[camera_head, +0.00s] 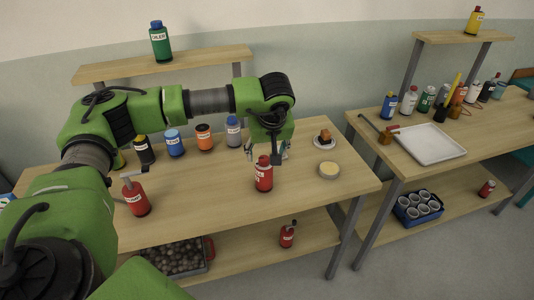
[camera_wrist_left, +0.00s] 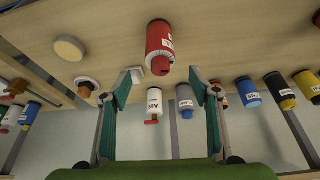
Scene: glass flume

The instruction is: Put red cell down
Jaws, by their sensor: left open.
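The red cell (camera_head: 264,177), a red bottle with a white label and red cap, stands upright on the wooden table (camera_head: 220,215) near its front edge. My left gripper (camera_head: 266,153) is just above and behind it, with its fingers apart. In the left wrist view, the red cell (camera_wrist_left: 160,41) lies beyond the two spread green fingertips (camera_wrist_left: 163,74), and there is a gap between it and them. Nothing is held. My right gripper is in neither view.
A round yellowish disc (camera_head: 329,170) and a small brown item on a white plate (camera_head: 324,138) are to the right. A red container (camera_head: 136,197) stands at left. Blue (camera_head: 174,143), orange (camera_head: 204,137) and grey (camera_head: 233,131) bottles line the back.

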